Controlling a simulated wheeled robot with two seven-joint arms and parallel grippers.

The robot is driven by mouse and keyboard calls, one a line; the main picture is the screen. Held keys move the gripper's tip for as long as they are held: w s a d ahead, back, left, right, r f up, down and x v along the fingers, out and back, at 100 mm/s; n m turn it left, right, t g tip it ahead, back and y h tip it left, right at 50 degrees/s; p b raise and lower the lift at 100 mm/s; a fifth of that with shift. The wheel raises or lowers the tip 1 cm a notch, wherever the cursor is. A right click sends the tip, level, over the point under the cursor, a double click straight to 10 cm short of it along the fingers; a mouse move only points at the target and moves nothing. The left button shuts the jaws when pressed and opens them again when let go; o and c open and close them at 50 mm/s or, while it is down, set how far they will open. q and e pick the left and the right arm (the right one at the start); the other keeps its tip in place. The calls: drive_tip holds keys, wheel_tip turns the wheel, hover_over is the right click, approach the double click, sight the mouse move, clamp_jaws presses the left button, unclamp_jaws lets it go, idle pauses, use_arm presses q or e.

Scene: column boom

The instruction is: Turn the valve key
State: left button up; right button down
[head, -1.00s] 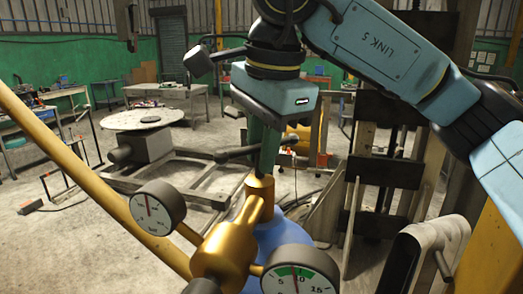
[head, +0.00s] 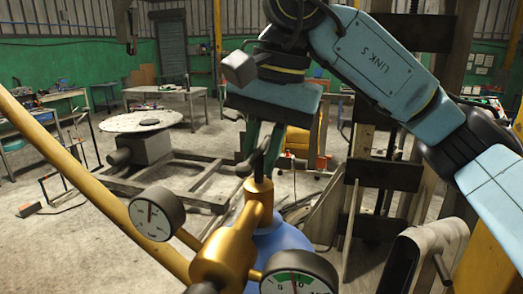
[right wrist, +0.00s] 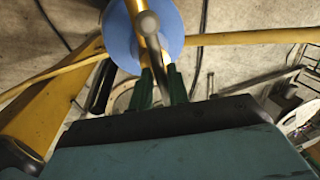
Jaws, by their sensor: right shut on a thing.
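The valve key (head: 258,167) is a dark grey metal key with a cross handle. It stands on top of the brass valve (head: 257,200) of a blue cylinder (head: 285,243). My right gripper (head: 262,148) comes down from above with its green fingers around the key's handle and is shut on it. In the right wrist view the fingers (right wrist: 160,78) lie on both sides of the grey key (right wrist: 154,52), over the blue cylinder (right wrist: 122,30). The finger contact is partly hidden in the head view. My left gripper is not in view.
Two pressure gauges, one at left (head: 157,214) and one at front (head: 299,276), flank the brass body. A yellow bar (head: 85,180) slopes across the left. A round table (head: 142,121) and workbenches stand behind on open concrete floor.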

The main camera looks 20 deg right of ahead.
idle(0.4)
drive_tip(key=c, duration=1.3)
unclamp_jaws()
drive_tip(key=shift+c, duration=0.2)
wheel_tip(320, 180, up, 13)
drive_tip(key=s+d+p, duration=0.1)
drive_tip(key=d, duration=0.1)
drive_tip(key=shift+s+p, duration=0.25)
drive_tip(key=shift+p, duration=0.05)
